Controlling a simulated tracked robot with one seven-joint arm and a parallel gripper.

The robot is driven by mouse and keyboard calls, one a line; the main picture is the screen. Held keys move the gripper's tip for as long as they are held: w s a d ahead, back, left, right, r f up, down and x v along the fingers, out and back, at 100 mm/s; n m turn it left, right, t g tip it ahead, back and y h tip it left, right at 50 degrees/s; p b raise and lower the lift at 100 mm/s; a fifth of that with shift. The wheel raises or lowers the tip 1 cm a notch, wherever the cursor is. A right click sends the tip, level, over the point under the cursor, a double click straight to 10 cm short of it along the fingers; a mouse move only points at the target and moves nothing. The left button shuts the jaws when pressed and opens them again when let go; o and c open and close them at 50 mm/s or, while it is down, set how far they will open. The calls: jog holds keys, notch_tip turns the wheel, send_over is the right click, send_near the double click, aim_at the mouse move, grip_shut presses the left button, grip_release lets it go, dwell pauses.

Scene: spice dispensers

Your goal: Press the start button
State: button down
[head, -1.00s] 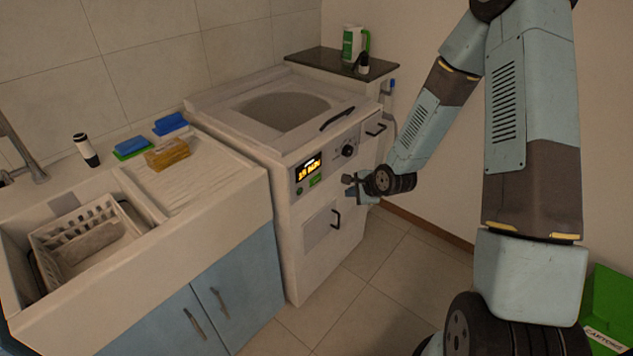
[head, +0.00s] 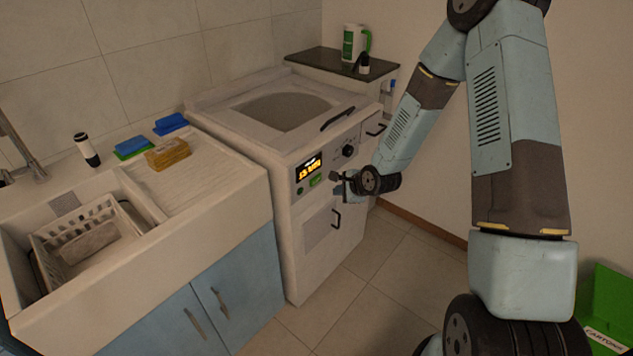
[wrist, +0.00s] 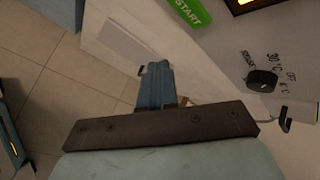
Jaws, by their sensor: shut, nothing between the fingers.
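The green start button (head: 315,180) is on the front panel of the white washing machine (head: 292,215), below the lit orange display (head: 309,168). In the wrist view the green button, marked START (wrist: 190,12), shows at the top edge, partly cut off. My gripper (head: 338,182) is in front of the machine, just right of the button and apart from it. In the wrist view my gripper's blue fingers (wrist: 155,72) are together with nothing between them, below and left of the button.
A dark knob (head: 348,151) and a door handle (head: 336,218) are near my gripper. The sink counter (head: 225,185) with sponges (head: 168,153) and a rack (head: 80,235) is to the left. A green carton box (head: 607,300) is at lower right. The floor (head: 385,270) in front is clear.

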jog(key=shift+w+a, duration=0.8)
jog(key=shift+a, duration=0.25)
jog(key=shift+w+a, duration=0.8)
jog(key=shift+a, duration=0.25)
jog(key=shift+w+a+r, duration=0.1)
jog(key=shift+w+a, duration=0.35)
jog(key=shift+a, duration=0.1)
dwell(1.7)
jog(key=shift+d, duration=0.1)
jog(key=shift+s+d, duration=0.5)
jog(key=shift+s+d, duration=0.8)
jog(key=shift+d, duration=0.2)
jog(key=shift+s+d, duration=0.75)
jog(key=shift+d, duration=0.2)
